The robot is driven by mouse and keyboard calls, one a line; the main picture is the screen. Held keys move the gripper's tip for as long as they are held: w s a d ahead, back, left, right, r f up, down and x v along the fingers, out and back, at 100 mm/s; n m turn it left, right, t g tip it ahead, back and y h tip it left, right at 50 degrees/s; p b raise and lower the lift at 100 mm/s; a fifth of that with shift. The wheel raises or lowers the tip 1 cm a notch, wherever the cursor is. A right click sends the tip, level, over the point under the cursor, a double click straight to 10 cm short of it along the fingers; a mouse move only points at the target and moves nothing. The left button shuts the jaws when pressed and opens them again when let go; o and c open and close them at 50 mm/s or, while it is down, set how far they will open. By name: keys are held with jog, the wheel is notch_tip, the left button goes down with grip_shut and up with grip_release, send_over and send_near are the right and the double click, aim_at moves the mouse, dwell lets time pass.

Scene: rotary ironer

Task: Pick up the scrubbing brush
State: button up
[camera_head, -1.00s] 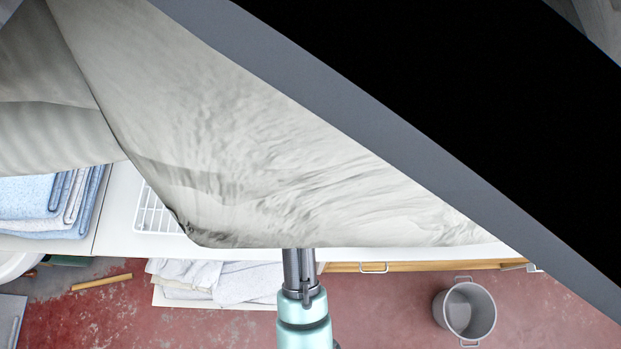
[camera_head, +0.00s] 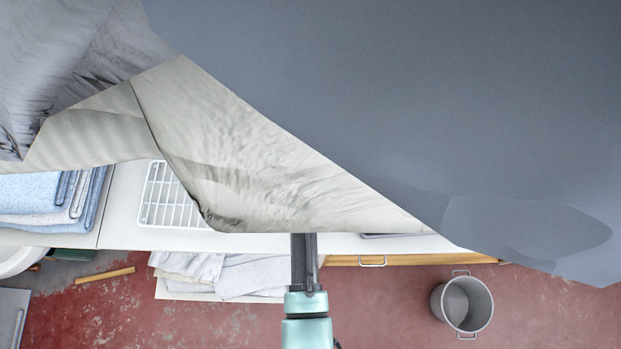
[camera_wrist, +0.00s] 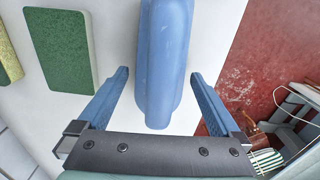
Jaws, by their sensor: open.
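The scrubbing brush (camera_wrist: 165,50) shows as a long blue body with a rounded near end in the wrist view. It lies on a white surface, and its far end runs out of the picture. My gripper (camera_wrist: 160,75) is open, with one blue finger on each side of the brush. I see a gap between each finger and the brush, so it is not gripped. In the head view the brush and my gripper's fingertips are hidden under a large pale sheet-like shape (camera_head: 250,170); only my arm's end shows below it.
A green sponge (camera_wrist: 62,50) and a yellowish one (camera_wrist: 8,55) lie left of the brush. In the head view, a white rack (camera_head: 170,205) and folded blue towels (camera_head: 30,190) lie on the white counter (camera_head: 125,215). A grey pot (camera_head: 465,303) stands on the red floor.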

jog(key=shift+f, duration=0.2)
jog(key=c, duration=1.4)
jog(key=shift+r, duration=0.1)
notch_tip(320, 180, up, 10)
jog(key=shift+f+b, duration=0.1)
jog(key=shift+b, duration=0.35)
